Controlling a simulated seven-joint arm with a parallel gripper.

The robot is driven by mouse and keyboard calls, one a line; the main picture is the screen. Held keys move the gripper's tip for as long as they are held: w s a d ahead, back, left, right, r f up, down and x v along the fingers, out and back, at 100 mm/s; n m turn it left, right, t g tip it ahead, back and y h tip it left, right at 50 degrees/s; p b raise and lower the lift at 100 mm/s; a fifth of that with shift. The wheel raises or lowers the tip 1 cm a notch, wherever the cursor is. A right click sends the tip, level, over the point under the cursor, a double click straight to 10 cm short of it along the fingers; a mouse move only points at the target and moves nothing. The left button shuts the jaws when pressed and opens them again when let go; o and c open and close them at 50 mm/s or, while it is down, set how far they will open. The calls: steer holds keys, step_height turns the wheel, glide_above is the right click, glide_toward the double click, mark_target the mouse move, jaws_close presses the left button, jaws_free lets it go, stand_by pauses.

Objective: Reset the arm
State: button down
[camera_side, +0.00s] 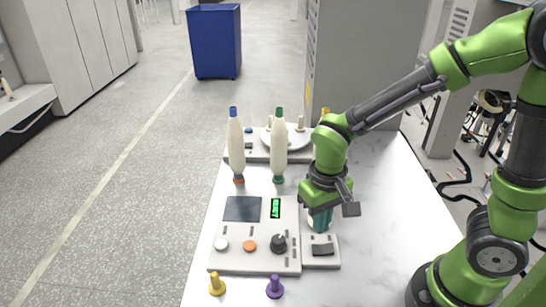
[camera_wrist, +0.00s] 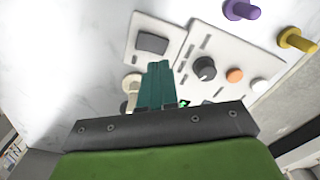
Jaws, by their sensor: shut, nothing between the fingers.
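My gripper (camera_side: 320,222) hangs pointing down over the right part of the control panel, just behind the small panel with the dark rocker switch (camera_side: 321,245). Its teal fingers are shut and empty. In the wrist view the shut fingers (camera_wrist: 156,80) reach toward the space between the switch panel (camera_wrist: 150,43) and the main control panel (camera_wrist: 232,65). The arm is bent, with the wrist low over the white table (camera_side: 385,190). I cannot tell whether the fingertips touch anything.
Two white bobbins stand behind the panel, one blue-tipped (camera_side: 236,145) and one green-tipped (camera_side: 279,145). A round tray (camera_side: 288,137) with pegs is behind them. Yellow (camera_side: 216,284) and purple (camera_side: 274,287) pegs stand in front. The table's right side is clear.

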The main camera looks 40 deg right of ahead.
steer(key=shift+r, duration=0.5)
steer(key=shift+s+f+n, duration=0.1)
steer(key=shift+s+n, duration=0.15)
steer(key=shift+n, duration=0.05)
steer(key=s+d+r+t+y, duration=0.1)
steer(key=d+r+t, duration=0.2)
steer(key=r, duration=0.4)
steer(key=s+d+r+m+t+y, duration=0.1)
steer(key=s+d+r+t, duration=0.1)
steer(key=r, duration=0.5)
steer(key=shift+s+d+r+m+t, duration=0.25)
steer(key=shift+d+t, duration=0.2)
steer(key=shift+t, duration=0.65)
